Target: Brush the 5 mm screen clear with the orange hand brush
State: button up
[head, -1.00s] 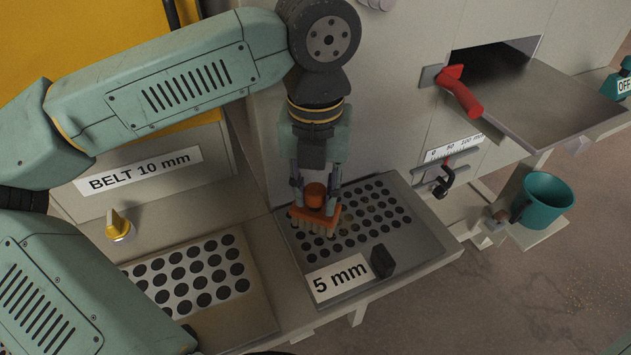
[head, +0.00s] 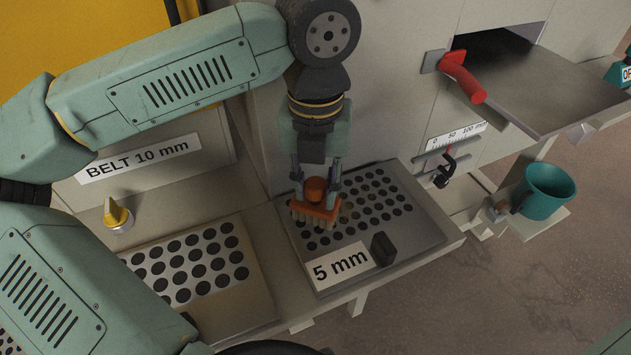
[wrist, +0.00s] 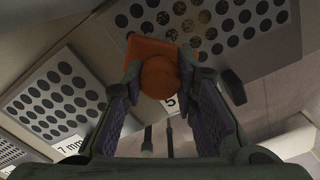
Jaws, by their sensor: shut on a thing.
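The orange hand brush (head: 316,205) is held upright in my gripper (head: 316,184), bristles down over the left part of the 5 mm screen. I cannot tell whether the bristles touch the plate. The 5 mm screen (head: 405,235) is a grey tray with a perforated plate and a white "5 mm" label (head: 341,265) at its front. In the wrist view, the brush (wrist: 158,75) sits between the fingers (wrist: 160,85). Several holes of the screen (wrist: 240,30) beyond it look brownish; others are dark.
A black block (head: 383,249) stands on the screen's front right. Another perforated screen (head: 200,266) lies to the left, below a yellow knob (head: 116,214). A red handle (head: 463,77) and chute (head: 560,92) are at upper right.

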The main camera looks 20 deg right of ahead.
jog(key=shift+f+b, duration=0.85)
